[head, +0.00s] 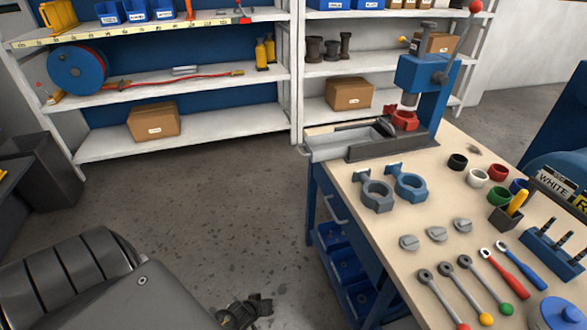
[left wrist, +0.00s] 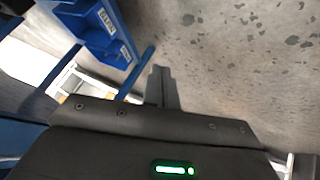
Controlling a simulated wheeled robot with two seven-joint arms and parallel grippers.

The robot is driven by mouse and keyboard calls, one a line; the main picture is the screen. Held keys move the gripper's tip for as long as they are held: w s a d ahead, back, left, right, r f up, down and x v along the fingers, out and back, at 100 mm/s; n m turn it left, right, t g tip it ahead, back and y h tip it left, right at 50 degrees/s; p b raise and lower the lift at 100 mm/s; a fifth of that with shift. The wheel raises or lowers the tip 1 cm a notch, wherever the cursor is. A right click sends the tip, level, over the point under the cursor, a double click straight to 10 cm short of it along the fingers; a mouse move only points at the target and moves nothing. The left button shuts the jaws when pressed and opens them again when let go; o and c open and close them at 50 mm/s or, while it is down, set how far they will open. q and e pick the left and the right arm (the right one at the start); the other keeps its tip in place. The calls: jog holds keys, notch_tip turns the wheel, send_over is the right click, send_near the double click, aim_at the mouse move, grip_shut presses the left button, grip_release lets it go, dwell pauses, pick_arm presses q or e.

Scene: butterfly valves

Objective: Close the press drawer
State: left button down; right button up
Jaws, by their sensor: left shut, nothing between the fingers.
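The blue press (head: 425,75) stands at the far end of the workbench. Its grey drawer (head: 318,148) sticks out to the left of the press base, past the bench's left edge, and looks open. A red part (head: 403,120) sits under the press ram. My left gripper (head: 245,312) is low over the floor at the bottom of the head view, well apart from the drawer. In the left wrist view its fingers (left wrist: 160,85) are together and empty. My right gripper is not in view.
The workbench (head: 330,172) holds blue valve bodies (head: 376,192), grey discs, coloured rings and several wrenches. Blue bins (head: 345,265) sit under it, also in the left wrist view (left wrist: 95,25). Shelves (head: 190,77) stand behind. The floor left of the bench is clear.

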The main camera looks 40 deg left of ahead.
pick_arm(q)
jog(key=w+a+r+n+t+y+b, duration=0.1)
jog(key=w+a+r+n+t, duration=0.25)
jog(key=w+r, duration=0.35)
jog(key=w+a+r+n+t+b, duration=0.2)
jog(key=w+a+r+n, duration=0.15)
jog(key=w+r, duration=0.4)
jog(key=w+a+r+n+t+y+b, duration=0.1)
jog(key=w+a+r+n+t, duration=0.15)
jog(key=r, duration=1.05)
jog(key=w+a+r+n+t+y+b, duration=0.1)
jog(key=a+r+n+t+b, duration=0.2)
jog(key=r, duration=0.9)
jog(key=w+r+n, duration=0.1)
jog(key=w+r, duration=0.1)
jog(key=w, duration=1)
jog(key=shift+w+d+p, duration=0.2)
jog(key=shift+w+p, duration=0.15)
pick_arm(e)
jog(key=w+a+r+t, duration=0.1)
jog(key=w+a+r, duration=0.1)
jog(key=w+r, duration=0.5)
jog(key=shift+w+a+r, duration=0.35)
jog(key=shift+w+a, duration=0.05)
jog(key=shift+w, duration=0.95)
